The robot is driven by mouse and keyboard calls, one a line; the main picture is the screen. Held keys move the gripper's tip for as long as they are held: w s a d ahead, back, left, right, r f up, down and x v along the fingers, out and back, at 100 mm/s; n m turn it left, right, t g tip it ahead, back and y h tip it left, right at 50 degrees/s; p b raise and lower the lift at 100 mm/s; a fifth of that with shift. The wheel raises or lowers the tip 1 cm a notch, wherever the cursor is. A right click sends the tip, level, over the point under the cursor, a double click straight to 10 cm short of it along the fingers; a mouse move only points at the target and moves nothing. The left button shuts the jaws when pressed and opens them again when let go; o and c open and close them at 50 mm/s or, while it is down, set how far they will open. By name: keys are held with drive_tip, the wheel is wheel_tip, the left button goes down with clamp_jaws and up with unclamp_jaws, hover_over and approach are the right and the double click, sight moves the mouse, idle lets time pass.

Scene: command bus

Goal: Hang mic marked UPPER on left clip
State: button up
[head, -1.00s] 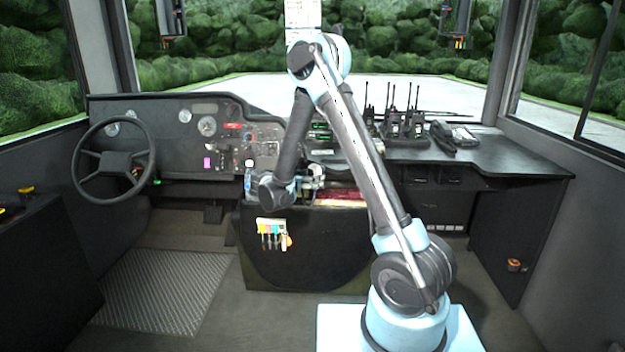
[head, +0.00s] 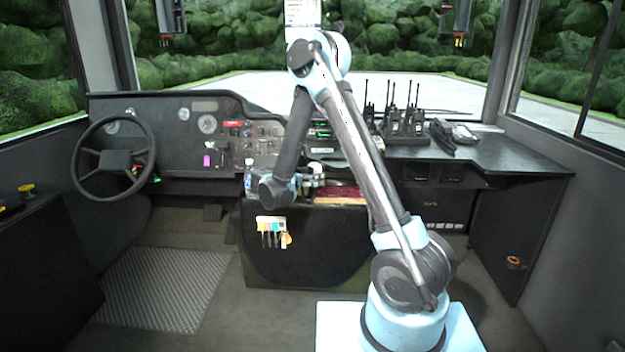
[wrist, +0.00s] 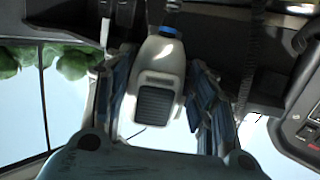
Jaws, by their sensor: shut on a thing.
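A pale grey mic (wrist: 158,75) with a dark ribbed panel and a blue patch at its far end is in the wrist view. My gripper (wrist: 162,66) is shut on it, with one finger along each side. No UPPER marking is readable on the mic. In the head view my gripper (head: 312,178) is small, in front of the dash middle, and partly hidden by my arm. In the wrist view a dark overhead panel (wrist: 215,28) lies just beyond the mic. A small fitting is close to the mic's blue end; I cannot tell whether it is the left clip.
Coiled cords (wrist: 254,50) hang on the right of the wrist view. Several handheld radios (head: 395,125) stand on the right dash. The steering wheel (head: 115,158) is at left. A bottle (head: 249,176) stands on the centre console near my arm.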

drive_tip(key=shift+f, duration=2)
idle(1.5)
drive_tip(key=o, duration=0.9)
drive_tip(key=shift+s+a, duration=0.1)
drive_tip(key=shift+a, duration=0.05)
